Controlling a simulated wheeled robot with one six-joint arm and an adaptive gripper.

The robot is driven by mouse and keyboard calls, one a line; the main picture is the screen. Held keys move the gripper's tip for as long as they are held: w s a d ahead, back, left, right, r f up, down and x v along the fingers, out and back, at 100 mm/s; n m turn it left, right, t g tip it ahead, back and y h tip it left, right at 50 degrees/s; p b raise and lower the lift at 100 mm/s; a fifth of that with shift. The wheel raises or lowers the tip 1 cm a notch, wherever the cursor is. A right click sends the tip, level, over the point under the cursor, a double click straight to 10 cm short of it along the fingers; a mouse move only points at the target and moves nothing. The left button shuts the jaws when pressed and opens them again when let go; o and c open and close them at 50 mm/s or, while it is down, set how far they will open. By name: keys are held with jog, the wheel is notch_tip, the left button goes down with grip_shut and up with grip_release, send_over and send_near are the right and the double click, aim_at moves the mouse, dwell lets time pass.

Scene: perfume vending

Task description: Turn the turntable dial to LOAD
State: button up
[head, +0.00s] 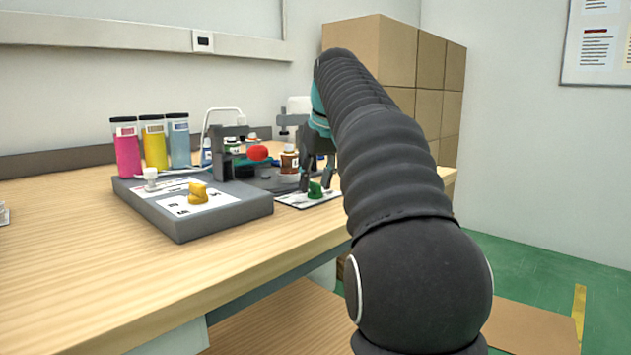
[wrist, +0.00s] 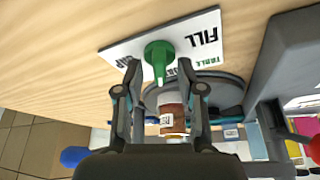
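The green turntable dial (wrist: 159,56) sits on a white label plate (wrist: 207,38) in the wrist view; its narrow end points down in the picture. FILL is readable on the plate, upside down; other labels are partly covered. My gripper (wrist: 152,76) is open, its two fingers apart on either side of the dial's narrow end; I cannot tell if they touch it. In the head view the green dial (head: 316,189) is low between the fingertips of my gripper (head: 316,178). The dark round turntable (wrist: 215,88) is beside the plate.
A brown bottle (head: 289,163) stands on the turntable. A grey panel (head: 232,213) with a yellow dial (head: 198,192) is to the left. A red knob (head: 258,153) is near the bottle. Pink, yellow and blue cylinders stand behind. The front left of the table (head: 80,270) is clear.

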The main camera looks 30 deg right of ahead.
grip_shut()
jog(key=n+p, duration=0.1)
jog(key=p, duration=0.1)
jog(key=shift+r+n+y+p, duration=0.3)
jog(key=shift+n+y, duration=0.1)
jog(key=shift+n+y+p, duration=0.3)
jog(key=shift+n+p, duration=0.35)
jog(key=shift+n, duration=0.05)
jog(key=shift+f+n+p, duration=0.2)
jog(key=shift+n+p, duration=0.15)
jog(key=shift+n, duration=0.25)
